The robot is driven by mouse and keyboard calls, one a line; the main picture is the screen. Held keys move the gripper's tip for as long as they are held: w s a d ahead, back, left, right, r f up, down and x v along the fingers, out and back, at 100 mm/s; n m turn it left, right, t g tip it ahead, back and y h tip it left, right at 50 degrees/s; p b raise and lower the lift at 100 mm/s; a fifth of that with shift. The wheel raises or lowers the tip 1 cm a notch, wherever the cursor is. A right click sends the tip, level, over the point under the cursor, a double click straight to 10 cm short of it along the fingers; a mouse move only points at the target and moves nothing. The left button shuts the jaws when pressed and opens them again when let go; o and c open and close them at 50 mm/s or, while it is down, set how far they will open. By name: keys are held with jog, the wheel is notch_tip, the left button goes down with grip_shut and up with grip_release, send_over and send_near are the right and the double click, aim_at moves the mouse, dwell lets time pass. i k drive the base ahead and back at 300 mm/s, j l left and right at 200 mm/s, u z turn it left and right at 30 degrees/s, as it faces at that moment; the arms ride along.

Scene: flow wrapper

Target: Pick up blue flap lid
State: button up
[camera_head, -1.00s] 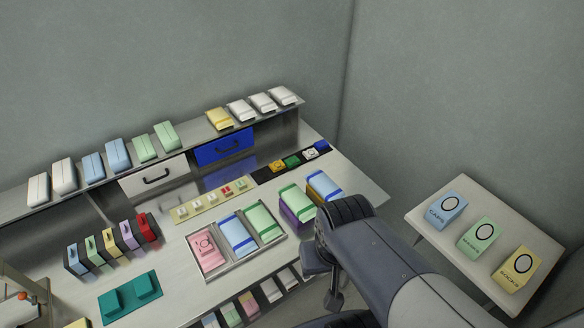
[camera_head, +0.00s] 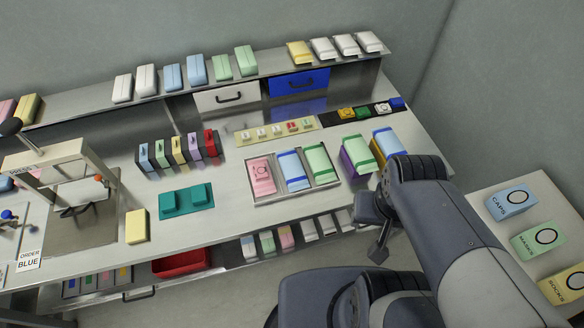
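Several pieces are blue, and I cannot tell for certain which is the flap lid. A light blue piece with darker blue bands (camera_head: 294,171) lies in a metal tray (camera_head: 262,201), between a pink piece (camera_head: 261,175) and a green one (camera_head: 322,163). A small blue-fronted piece (camera_head: 145,158) stands at the left end of a dark rack. My gripper (camera_head: 378,247) hangs below my folded arm, off the bench's front edge, away from these pieces. Its fingers are too small and dark to read.
An order card reading BLUE (camera_head: 29,262) is at the far left, near a press (camera_head: 60,165). A teal block holder (camera_head: 186,200) and a yellow block (camera_head: 136,226) lie on the bench. A side table (camera_head: 478,215) with labelled boxes stands at right.

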aim_at(395, 102)
jog(key=i+l+z, duration=0.1)
jog(key=i+l, duration=0.2)
jog(key=l, duration=0.15)
jog(key=i+l+z, duration=0.15)
jog(key=i+l, duration=0.2)
jog(key=l, duration=0.1)
